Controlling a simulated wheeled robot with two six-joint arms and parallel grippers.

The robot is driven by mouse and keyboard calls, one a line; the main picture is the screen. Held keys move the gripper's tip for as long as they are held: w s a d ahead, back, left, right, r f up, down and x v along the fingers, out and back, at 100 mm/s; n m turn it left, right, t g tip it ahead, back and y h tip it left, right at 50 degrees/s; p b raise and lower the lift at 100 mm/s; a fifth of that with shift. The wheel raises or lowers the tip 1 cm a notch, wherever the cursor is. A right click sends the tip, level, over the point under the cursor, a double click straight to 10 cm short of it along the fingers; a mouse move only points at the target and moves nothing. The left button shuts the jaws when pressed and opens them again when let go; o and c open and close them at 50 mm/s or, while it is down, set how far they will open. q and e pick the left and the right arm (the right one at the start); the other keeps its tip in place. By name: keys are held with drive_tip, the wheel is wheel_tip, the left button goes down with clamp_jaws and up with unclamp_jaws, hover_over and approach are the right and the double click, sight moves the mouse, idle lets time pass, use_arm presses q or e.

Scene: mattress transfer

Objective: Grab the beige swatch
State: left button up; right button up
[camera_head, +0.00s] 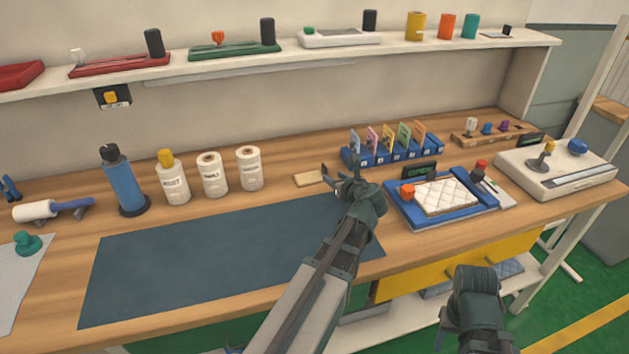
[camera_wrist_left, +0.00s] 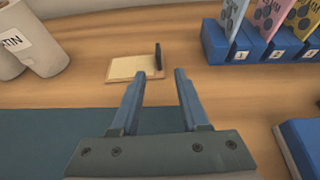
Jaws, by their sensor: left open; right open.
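The beige swatch (camera_head: 310,178) is a small flat rectangle lying on the wooden table, just behind the dark blue mat (camera_head: 200,255). It also shows in the left wrist view (camera_wrist_left: 130,67), with a small black upright piece (camera_wrist_left: 158,57) at its right end. My left gripper (camera_head: 345,178) is open and empty, over the table near the swatch's right end. In the left wrist view its two fingers (camera_wrist_left: 157,90) point toward the swatch, which lies beyond the tips. My right gripper (camera_head: 445,335) is low at the front right, away from the swatch, its fingers partly hidden.
White bottles (camera_head: 249,168) stand left of the swatch. A blue rack (camera_head: 390,153) of numbered slots with coloured cards stands to its right. A blue tray (camera_head: 400,215) with a white quilted pad (camera_head: 445,196) lies right of my left gripper. The mat is bare.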

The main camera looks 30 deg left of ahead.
sight(326, 170)
use_arm(q)
drive_tip(key=shift+x, duration=1.15)
drive_tip(key=b+x, duration=0.2)
drive_tip(key=x, duration=0.3)
drive_tip(key=shift+w+a+r, duration=0.1)
drive_tip(key=shift+a, duration=0.1)
drive_tip(key=shift+r, duration=0.1)
clamp_jaws()
